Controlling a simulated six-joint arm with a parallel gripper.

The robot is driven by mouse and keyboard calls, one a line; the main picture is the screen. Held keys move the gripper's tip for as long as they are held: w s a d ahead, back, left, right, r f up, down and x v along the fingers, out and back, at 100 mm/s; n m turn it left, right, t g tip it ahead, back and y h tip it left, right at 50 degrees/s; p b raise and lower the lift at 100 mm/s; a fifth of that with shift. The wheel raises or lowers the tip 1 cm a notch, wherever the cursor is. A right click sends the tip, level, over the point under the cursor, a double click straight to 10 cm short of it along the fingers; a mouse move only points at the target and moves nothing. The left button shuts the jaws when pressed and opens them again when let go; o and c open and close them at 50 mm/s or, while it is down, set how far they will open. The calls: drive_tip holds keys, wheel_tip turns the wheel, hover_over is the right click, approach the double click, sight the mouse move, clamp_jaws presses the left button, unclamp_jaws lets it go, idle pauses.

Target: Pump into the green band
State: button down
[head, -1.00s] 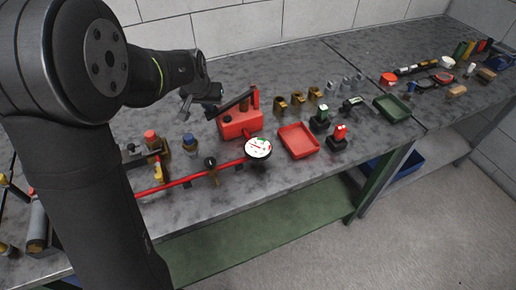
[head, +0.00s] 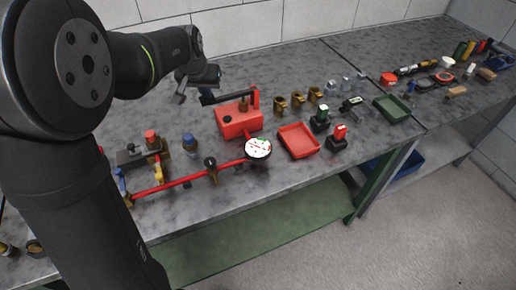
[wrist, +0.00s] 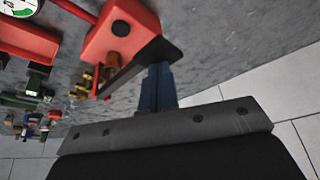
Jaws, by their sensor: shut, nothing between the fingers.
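The red pump (head: 238,120) stands on the bench with a black lever (head: 226,97) across its top. The lever is near level, its free end to the left. My gripper (head: 207,88) is shut and empty at that free end, just above it. In the wrist view the blue fingers (wrist: 157,88) are together beside the lever's end (wrist: 150,57); whether they touch it I cannot tell. The round white gauge (head: 258,148) with a green band sits on the red pipe in front of the pump. Its needle is too small to read against the band.
A red pipe (head: 185,182) with valves runs along the front left. A red tray (head: 298,140), a green tray (head: 392,108), brass fittings (head: 297,98) and small green and red-topped blocks stand to the right. Bare bench lies behind the pump.

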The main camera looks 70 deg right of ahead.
sight(206, 102)
drive_tip(key=shift+f, duration=0.1)
idle(0.4)
drive_tip(key=shift+f, duration=2.8)
drive_tip(key=shift+r, duration=2.9)
drive_tip(key=shift+f, duration=0.15)
drive_tip(key=shift+f, duration=2.75)
drive_tip(key=shift+r, duration=2.9)
drive_tip(key=shift+r, duration=3)
